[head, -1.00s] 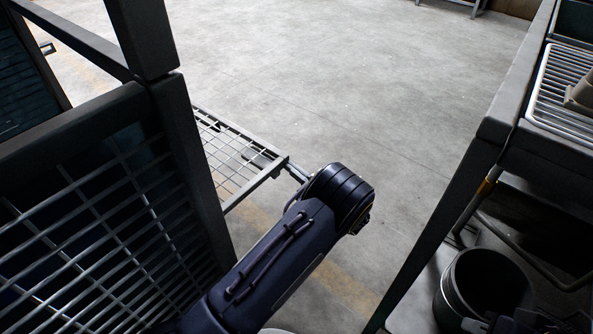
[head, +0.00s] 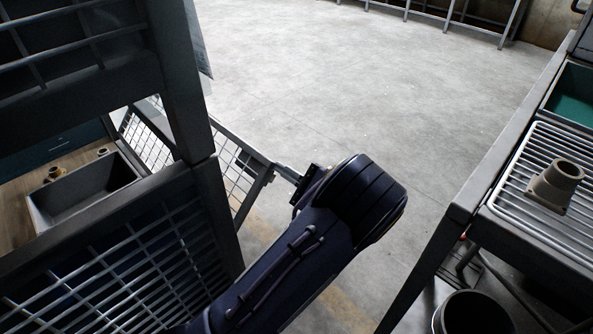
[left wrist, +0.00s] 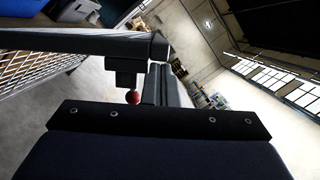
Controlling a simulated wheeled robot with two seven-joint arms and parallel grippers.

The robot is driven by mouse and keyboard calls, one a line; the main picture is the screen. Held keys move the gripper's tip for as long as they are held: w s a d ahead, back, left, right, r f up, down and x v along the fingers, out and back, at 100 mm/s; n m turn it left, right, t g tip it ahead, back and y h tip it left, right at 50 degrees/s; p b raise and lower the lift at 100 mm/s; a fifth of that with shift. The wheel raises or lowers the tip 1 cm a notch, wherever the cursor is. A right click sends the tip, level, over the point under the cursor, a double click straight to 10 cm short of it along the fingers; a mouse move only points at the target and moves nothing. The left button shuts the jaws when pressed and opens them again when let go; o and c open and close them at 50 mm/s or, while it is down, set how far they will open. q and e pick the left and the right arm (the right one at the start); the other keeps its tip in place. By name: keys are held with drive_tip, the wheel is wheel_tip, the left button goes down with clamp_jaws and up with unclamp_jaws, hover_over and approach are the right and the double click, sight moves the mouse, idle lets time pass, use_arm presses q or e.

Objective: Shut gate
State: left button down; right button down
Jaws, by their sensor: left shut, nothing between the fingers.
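The gate (head: 238,165) is a grey-framed wire mesh panel. In the head view it stands out from behind the dark post at left, over the open floor. Its mesh and top bar (left wrist: 85,42) also show at the left of the left wrist view. My left gripper (head: 287,173) is shut and empty at the gate's free end, close against the frame; I cannot tell whether it touches. In the left wrist view, a dark block with a red knob (left wrist: 132,97) hangs below the bar's end, beside my shut fingers (left wrist: 166,85). My right gripper is not in view.
A dark post (head: 185,80) and barred panel (head: 130,275) stand close at left, with a grey bin (head: 85,195) behind. At right is a bench with a wire rack (head: 545,205) holding a beige flanged fitting (head: 556,182). A black bucket (head: 475,312) stands below. The middle floor is clear.

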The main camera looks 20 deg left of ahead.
use_arm(q)
drive_tip(key=s+a+r+n+p, duration=0.2)
drive_tip(key=s+a+r+n, duration=0.1)
drive_tip(key=s, duration=0.4)
drive_tip(key=s+a+r+n+g+h+p, duration=0.1)
drive_tip(key=s+a+r+n+p, duration=0.1)
drive_tip(key=s+r+n, duration=0.3)
drive_tip(key=shift+s+a+g+h, duration=0.3)
drive_tip(key=shift+s+a, duration=0.35)
drive_tip(key=shift+s, duration=0.95)
drive_tip(key=shift+w, duration=0.1)
